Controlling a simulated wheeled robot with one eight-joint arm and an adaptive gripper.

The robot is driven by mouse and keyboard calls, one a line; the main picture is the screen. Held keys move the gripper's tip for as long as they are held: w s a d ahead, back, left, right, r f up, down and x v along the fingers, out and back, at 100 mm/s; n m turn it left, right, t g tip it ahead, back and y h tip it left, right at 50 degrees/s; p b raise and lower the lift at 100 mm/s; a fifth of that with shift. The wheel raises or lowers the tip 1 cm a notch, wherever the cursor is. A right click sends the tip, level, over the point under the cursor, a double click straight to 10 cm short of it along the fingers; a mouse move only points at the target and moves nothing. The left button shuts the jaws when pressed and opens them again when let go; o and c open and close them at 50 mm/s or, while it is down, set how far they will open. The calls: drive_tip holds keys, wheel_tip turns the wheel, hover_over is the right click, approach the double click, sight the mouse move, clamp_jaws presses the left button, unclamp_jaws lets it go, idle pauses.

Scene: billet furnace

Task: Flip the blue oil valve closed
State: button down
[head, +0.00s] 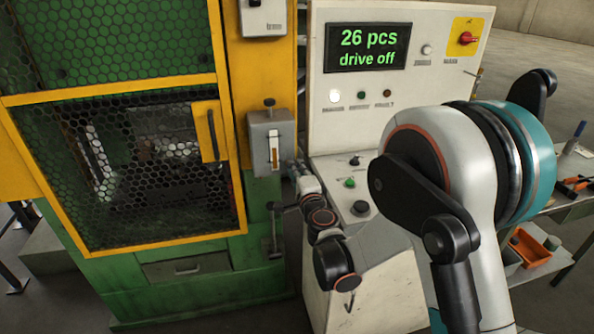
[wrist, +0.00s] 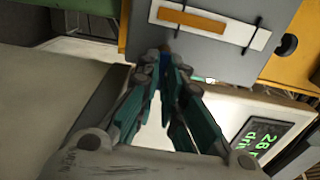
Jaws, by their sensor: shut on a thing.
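The blue oil valve (wrist: 165,60) shows in the wrist view as a small blue patch between my fingertips, just below the grey oil box. Most of it is hidden by the fingers, so its angle cannot be told. My gripper (wrist: 167,72) is shut on it, the teal fingers converging at the tips. In the head view my gripper (head: 291,164) reaches to the lower right side of the grey oil box (head: 262,128), and I cannot make out the valve there. The box has a sight glass (head: 274,150) with an amber level.
A white control panel (head: 340,90) stands right of the box; its display (head: 368,48) reads "26 pcs drive off". The green machine with a yellow-framed mesh door (head: 150,170) is at left. A bench with an orange bin (head: 530,248) is at right.

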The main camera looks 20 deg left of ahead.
drive_tip(key=c, duration=1.7)
unclamp_jaws()
drive_tip(key=v, duration=1.2)
drive_tip(key=shift+s, duration=0.1)
